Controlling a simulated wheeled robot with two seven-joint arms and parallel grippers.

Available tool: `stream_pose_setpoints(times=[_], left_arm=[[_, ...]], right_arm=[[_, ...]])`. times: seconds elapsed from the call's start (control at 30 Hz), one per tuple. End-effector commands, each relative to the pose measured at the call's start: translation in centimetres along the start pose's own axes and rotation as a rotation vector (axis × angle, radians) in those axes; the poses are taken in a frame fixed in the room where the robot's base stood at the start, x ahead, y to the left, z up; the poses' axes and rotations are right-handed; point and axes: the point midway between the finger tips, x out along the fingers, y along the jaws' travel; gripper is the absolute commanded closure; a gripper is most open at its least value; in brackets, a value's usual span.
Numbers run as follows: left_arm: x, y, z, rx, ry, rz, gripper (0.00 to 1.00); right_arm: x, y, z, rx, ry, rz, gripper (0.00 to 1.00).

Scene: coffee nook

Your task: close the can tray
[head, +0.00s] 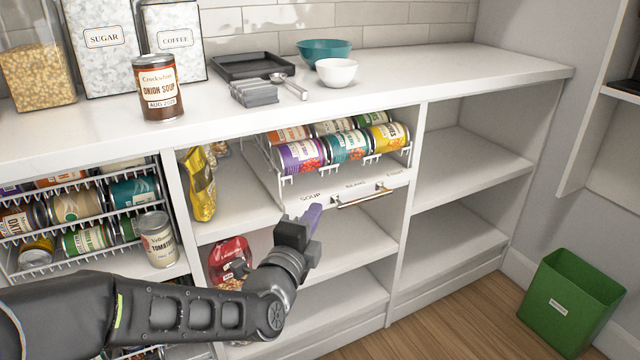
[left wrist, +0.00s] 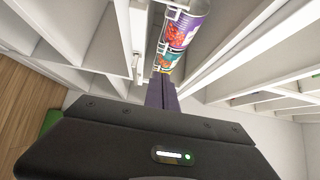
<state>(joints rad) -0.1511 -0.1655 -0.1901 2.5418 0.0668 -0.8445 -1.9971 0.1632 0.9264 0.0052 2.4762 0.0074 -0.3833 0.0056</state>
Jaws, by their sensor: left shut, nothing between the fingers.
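The can tray (head: 352,190) is a white pull-out with a front panel marked "SOUP" and a metal bar handle. It holds several cans lying on their sides in a wire rack, and it stands out from the middle shelf bay. My left gripper (head: 312,217) is shut and empty, its purple fingers at the lower left of the tray front, near the "SOUP" label. I cannot tell whether they touch the panel. In the left wrist view the purple fingers (left wrist: 161,93) point toward the tray's cans (left wrist: 178,30). My right gripper is not in view.
An onion soup can (head: 159,88) stands on the counter (head: 430,75) near its front edge. Bowls, a black tray (head: 252,66) and jars stand behind. A green bin (head: 570,300) stands on the floor.

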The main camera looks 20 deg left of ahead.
Motion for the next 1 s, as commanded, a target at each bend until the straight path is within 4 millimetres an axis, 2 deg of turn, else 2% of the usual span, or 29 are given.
stream_pose_setpoints(times=[0.17,0.57,0.6,0.8,1.0], left_arm=[[2.0,0.1,-0.1,0.001,0.001,0.002,1.0],[9.8,0.5,-0.1,0.001,0.001,0.001,1.0],[10.3,0.5,0.7,0.0,-0.003,-0.001,1.0],[11.9,0.3,2.4,0.0,0.0,0.001,1.0],[12.3,0.1,2.8,0.0,0.001,0.001,1.0]], right_arm=[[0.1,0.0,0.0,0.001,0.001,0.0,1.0],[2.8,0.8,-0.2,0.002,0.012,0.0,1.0],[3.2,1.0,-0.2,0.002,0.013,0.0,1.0],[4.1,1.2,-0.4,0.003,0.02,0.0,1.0],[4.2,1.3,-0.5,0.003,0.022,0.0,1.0]])
